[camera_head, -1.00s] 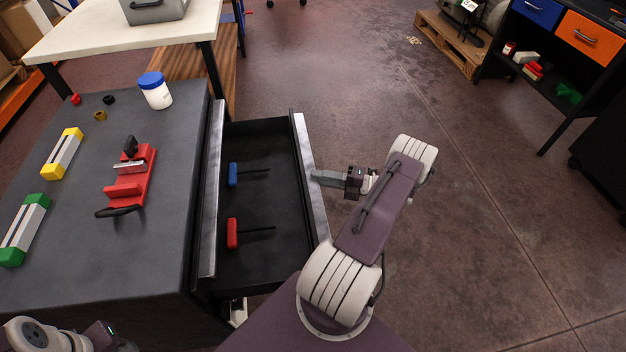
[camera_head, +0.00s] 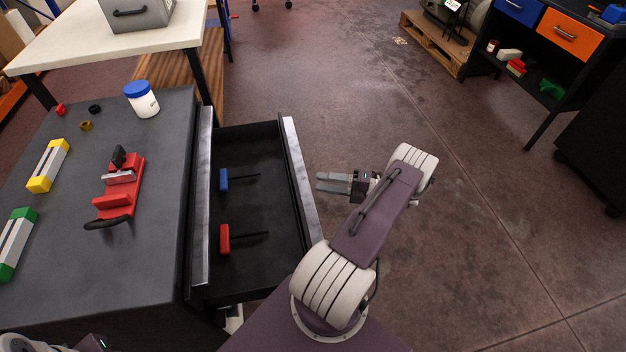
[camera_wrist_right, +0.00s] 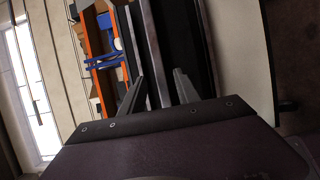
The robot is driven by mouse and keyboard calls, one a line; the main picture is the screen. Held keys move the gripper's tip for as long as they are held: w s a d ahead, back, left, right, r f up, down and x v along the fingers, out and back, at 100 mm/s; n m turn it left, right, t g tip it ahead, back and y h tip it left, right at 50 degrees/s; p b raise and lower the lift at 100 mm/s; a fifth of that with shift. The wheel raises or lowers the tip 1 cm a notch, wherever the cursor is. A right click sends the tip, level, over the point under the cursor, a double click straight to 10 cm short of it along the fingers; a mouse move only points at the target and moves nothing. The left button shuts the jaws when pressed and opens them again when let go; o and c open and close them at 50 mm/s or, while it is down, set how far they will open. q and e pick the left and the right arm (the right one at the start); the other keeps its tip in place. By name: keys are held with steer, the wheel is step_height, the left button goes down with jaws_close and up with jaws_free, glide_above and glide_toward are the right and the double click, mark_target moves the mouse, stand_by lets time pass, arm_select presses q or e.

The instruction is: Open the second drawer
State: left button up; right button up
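A black drawer (camera_head: 250,215) stands pulled out from the right side of the dark workbench (camera_head: 150,235). Its metal-edged front (camera_head: 301,180) faces right. I cannot tell from above which drawer in the stack it is. My right gripper (camera_head: 321,184) is just right of the drawer front, with its fingers spread and empty, apart from it. In the right wrist view the two fingers (camera_wrist_right: 157,85) are spread, with the drawer's metal edges beyond. The handle is hidden. Only part of my left arm shows at the bottom left; its fingers are out of view.
The drawer holds a blue-handled tool (camera_head: 224,180) and a red-handled tool (camera_head: 225,239). On the bench are a red vise (camera_head: 120,190), a blue-lidded jar (camera_head: 142,99) and yellow and green blocks. Open floor (camera_head: 480,230) lies right of my right arm.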

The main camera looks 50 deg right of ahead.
steer(key=v, duration=0.4)
steer(key=shift+s+d, duration=0.15)
steer(key=shift+s, duration=0.1)
